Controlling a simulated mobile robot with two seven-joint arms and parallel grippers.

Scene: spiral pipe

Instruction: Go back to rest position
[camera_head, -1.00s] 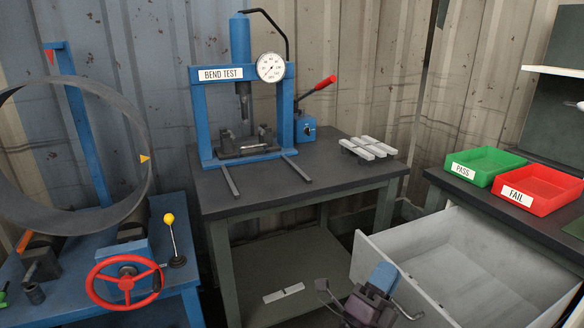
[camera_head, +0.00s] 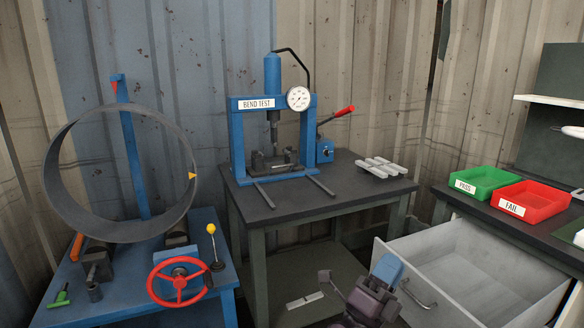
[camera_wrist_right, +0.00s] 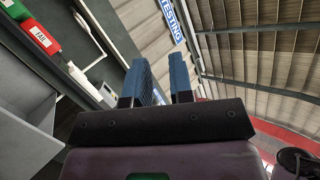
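My right gripper (camera_head: 388,268) is at the bottom of the head view, in front of the open grey drawer (camera_head: 450,262). Its blue fingers also show in the right wrist view (camera_wrist_right: 163,78), pointing up with a gap between them and nothing in it. The gripper appears clear of the drawer, though its exact distance cannot be told. My left gripper is in neither view.
The bend test press (camera_head: 272,130) stands on a dark table (camera_head: 330,195) with several grey bars. A blue bench (camera_head: 120,295) at left holds a large metal ring (camera_head: 60,200) and red handwheel (camera_head: 180,282). Green (camera_head: 485,180) and red (camera_head: 530,205) trays sit at right.

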